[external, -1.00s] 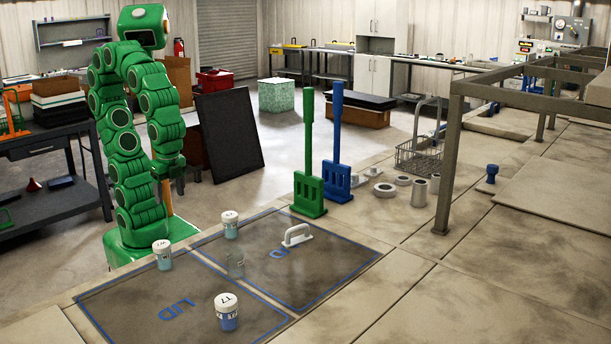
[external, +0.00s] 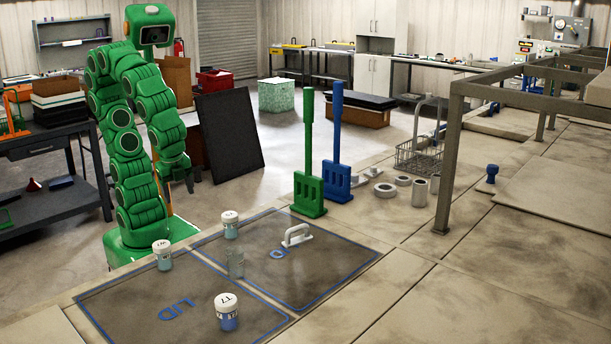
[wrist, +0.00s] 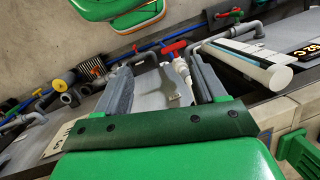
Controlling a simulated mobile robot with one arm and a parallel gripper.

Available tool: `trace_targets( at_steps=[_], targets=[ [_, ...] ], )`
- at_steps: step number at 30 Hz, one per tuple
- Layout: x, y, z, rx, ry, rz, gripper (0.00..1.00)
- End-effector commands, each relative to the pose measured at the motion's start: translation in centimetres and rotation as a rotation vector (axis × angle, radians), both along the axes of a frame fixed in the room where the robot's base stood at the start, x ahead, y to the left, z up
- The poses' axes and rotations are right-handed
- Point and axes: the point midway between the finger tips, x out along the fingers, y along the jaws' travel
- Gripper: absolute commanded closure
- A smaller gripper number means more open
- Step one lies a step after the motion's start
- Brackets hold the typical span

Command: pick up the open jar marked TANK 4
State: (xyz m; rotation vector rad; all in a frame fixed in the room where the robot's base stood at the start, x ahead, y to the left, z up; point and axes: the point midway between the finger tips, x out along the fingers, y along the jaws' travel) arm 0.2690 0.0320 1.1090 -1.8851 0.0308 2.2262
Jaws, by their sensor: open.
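A clear open jar (external: 235,264) without a lid stands upright between the two dark lid panels on the bench. I cannot read any marking on it. Three jars with white lids stand around it: one at the left (external: 163,257), one behind (external: 230,226) and one in front (external: 227,315). My gripper (external: 182,180) hangs beyond the bench edge, up and left of the open jar and well apart from it. In the wrist view my gripper (wrist: 163,82) shows two grey fingers spread apart with nothing held between them. No jar shows in the wrist view.
A white handle (external: 298,235) stands on the right lid panel (external: 330,272). Green (external: 309,190) and blue (external: 337,182) upright tools stand behind it. A grey frame (external: 446,165) rises at the right. The wrist view shows pipes and a red valve handle (wrist: 174,47).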

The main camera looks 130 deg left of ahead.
Motion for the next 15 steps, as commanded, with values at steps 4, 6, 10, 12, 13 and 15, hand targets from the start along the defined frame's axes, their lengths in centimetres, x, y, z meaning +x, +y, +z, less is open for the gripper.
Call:
trace_targets(
  at_steps=[4, 6, 10, 12, 13, 15],
  targets=[
    [2.8, 1.2, 0.8, 0.074, 0.016, -0.102, 0.3],
    [4.5, 1.8, 1.2, 0.117, 0.029, -0.169, 0.3],
    [7.7, 2.5, 2.2, 0.206, 0.06, -0.302, 0.3],
    [9.6, 2.7, 2.8, 0.254, 0.08, -0.375, 0.3],
    [10.4, 2.7, 3.0, 0.275, 0.089, -0.407, 0.3],
    [12.1, 2.6, 3.4, 0.323, 0.114, -0.482, 0.3]
  ],
)
